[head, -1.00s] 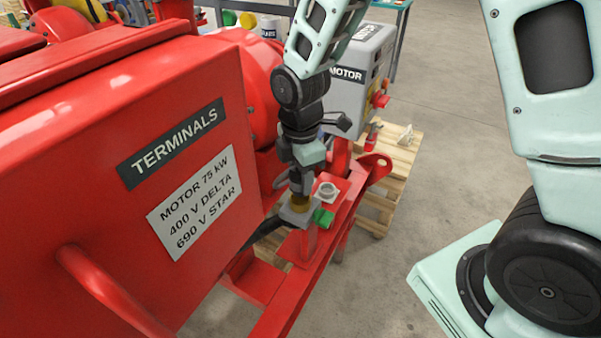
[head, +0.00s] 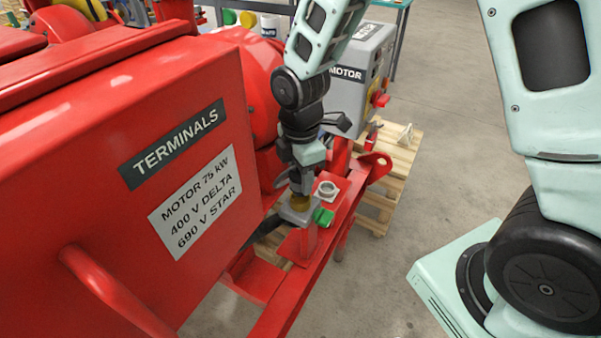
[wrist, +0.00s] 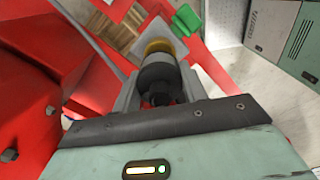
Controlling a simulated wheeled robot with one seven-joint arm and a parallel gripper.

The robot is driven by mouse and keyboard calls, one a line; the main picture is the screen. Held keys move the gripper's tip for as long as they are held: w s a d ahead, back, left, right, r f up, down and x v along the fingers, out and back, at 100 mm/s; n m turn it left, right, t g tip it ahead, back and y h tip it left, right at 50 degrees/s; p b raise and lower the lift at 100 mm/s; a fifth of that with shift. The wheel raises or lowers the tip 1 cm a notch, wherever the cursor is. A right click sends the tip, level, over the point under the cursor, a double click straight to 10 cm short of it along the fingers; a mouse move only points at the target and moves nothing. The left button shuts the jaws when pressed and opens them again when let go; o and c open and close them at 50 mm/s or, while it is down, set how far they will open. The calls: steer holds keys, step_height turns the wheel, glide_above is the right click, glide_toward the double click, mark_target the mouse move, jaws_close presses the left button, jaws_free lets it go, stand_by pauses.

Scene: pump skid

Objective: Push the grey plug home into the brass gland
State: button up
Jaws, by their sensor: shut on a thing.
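The brass gland (head: 301,203) stands on a grey block on the red skid frame, just below my gripper (head: 302,180) in the head view. In the wrist view, my gripper (wrist: 158,80) has its fingers shut on the sides of the dark grey plug (wrist: 159,72). The gland's yellow ring (wrist: 158,47) shows directly beyond the plug's far end, roughly in line with it. The plug's tip is hidden, so I cannot tell how deep it sits in the gland.
A pale round fitting (head: 327,190) and a green part (head: 323,217) stand close to the right of the gland. The red terminal box (head: 110,240) rises to the left. A grey motor box (head: 355,85) and a wooden pallet (head: 398,165) are behind.

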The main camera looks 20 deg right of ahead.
steer(key=shift+f+b, duration=0.9)
steer(key=shift+f, duration=0.8)
steer(key=o, duration=1.2)
steer(key=shift+r, duration=0.1)
step_height(320, 180, up, 17)
steer(key=shift+r+p, duration=0.15)
steer(key=shift+p, duration=0.55)
steer(key=s+a+m, duration=0.2)
steer(key=s+m, duration=0.1)
steer(key=s, duration=0.3)
steer(key=s+a+m+p, duration=0.1)
steer(key=s+a+m, duration=0.1)
steer(key=s+m, duration=0.2)
steer(key=s+a+m+p, duration=0.1)
steer(key=s+a+m, duration=0.1)
steer(key=s, duration=0.8)
steer(key=shift+a+m+y, duration=0.15)
steer(key=shift+m+y, duration=0.15)
steer(key=shift+m, duration=0.6)
